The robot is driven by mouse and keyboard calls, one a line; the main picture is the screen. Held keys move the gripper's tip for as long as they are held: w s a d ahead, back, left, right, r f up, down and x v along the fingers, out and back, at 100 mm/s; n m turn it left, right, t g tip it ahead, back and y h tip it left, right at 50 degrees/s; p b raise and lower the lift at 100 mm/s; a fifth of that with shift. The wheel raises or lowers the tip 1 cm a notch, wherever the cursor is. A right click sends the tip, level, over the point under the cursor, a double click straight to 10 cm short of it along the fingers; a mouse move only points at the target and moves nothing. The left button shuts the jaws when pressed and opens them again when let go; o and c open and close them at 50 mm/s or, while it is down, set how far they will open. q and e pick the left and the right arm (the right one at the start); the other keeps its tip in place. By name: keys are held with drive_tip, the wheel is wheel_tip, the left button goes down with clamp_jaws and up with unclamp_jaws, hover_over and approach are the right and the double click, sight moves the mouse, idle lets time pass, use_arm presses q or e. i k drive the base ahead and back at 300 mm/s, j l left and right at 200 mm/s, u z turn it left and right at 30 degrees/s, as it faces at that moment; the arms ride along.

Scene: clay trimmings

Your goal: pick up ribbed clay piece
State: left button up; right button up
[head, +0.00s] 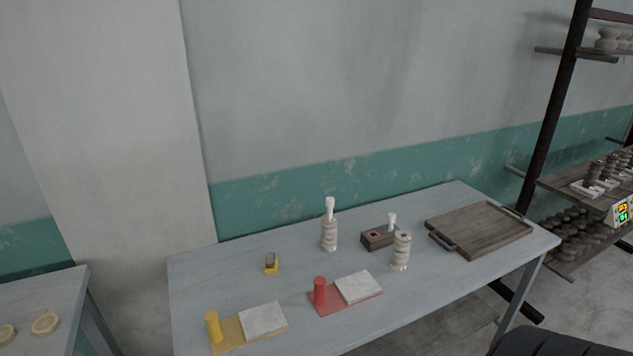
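Two pale ribbed clay pieces stand upright on the grey table (210,275) in the head view. One ribbed clay piece (330,236), near the middle, has a white narrow tip standing out of its top. The other ribbed clay piece (401,252) stands to its right and nearer, with a dark spot at its top. I cannot tell which of them the task names. Neither of my grippers is in view.
A wooden box (376,241) with a white-topped item stands between the pieces. A wooden tray (470,232) lies right. Red (327,304) and yellow (227,335) boards carry white slabs and cylinders in front. A small yellow item (271,264) lies left. A shelf rack (565,190) stands right.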

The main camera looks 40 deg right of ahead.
sight(402, 239)
drive_tip(key=z, duration=1.8)
drive_tip(key=l+z, duration=0.15)
drive_tip(key=z, duration=0.3)
drive_tip(key=i+l+z, duration=0.1)
drive_tip(key=z, duration=0.35)
drive_tip(key=l, duration=0.1)
